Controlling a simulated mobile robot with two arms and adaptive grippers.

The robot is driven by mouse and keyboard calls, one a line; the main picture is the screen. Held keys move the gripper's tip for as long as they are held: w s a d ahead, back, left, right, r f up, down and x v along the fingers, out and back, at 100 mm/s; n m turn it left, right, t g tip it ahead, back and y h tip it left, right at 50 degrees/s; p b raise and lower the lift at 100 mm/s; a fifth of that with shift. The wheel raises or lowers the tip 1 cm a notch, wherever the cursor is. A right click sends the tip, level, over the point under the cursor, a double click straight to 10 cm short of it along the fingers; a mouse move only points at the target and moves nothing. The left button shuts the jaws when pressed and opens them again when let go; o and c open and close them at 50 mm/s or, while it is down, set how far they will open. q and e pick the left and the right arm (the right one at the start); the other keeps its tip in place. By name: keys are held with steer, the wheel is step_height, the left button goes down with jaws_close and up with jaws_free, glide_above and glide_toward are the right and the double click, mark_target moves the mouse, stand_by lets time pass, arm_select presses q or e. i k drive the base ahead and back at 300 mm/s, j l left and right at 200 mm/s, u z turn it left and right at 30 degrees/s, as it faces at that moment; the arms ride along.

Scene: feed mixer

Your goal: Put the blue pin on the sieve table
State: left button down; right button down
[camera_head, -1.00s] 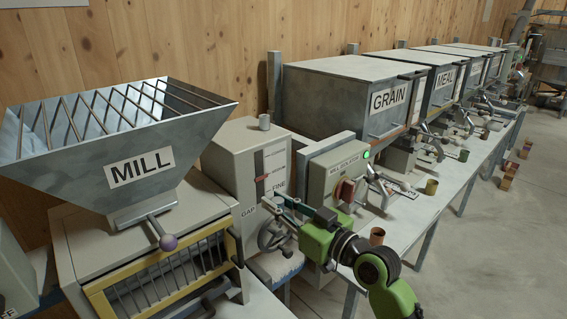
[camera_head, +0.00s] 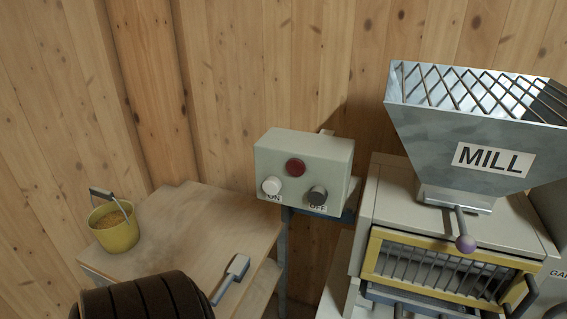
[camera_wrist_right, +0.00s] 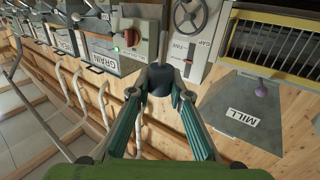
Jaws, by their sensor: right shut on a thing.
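My right gripper (camera_wrist_right: 160,86) shows in the right wrist view, its two green-sided fingers shut on a small dark thing (camera_wrist_right: 160,77). It looks nearly black there, and I cannot tell whether it is the blue pin. No clearly blue pin shows elsewhere. In the head view a wooden-topped table (camera_head: 195,230) stands at the left against the wall. It bears no label, and I cannot tell whether it is the sieve table. A dark ribbed shape hides its front part. My left gripper is not in view.
On the table are a yellow bucket (camera_head: 115,232) of grain-coloured stuff and a small brush (camera_head: 236,268). A grey ON/OFF box (camera_head: 305,168) stands beside it. The mill (camera_head: 470,145) is at the right. The wrist view shows the grain bin (camera_wrist_right: 100,52) and isolator box (camera_wrist_right: 140,38).

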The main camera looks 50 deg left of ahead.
mark_target(175, 265)
steer(key=k+j, duration=0.15)
steer(key=j, duration=0.3)
steer(key=k+j, duration=0.1)
steer(key=j, duration=0.35)
steer(key=k+j, duration=0.15)
steer(key=j, duration=0.25)
steer(key=k+j, duration=0.1)
steer(key=j, duration=0.35)
steer(key=k+j, duration=0.15)
steer(key=j, duration=0.3)
steer(key=k+j, duration=0.1)
steer(key=j, duration=0.35)
steer(key=k+j, duration=0.15)
steer(key=j, duration=0.25)
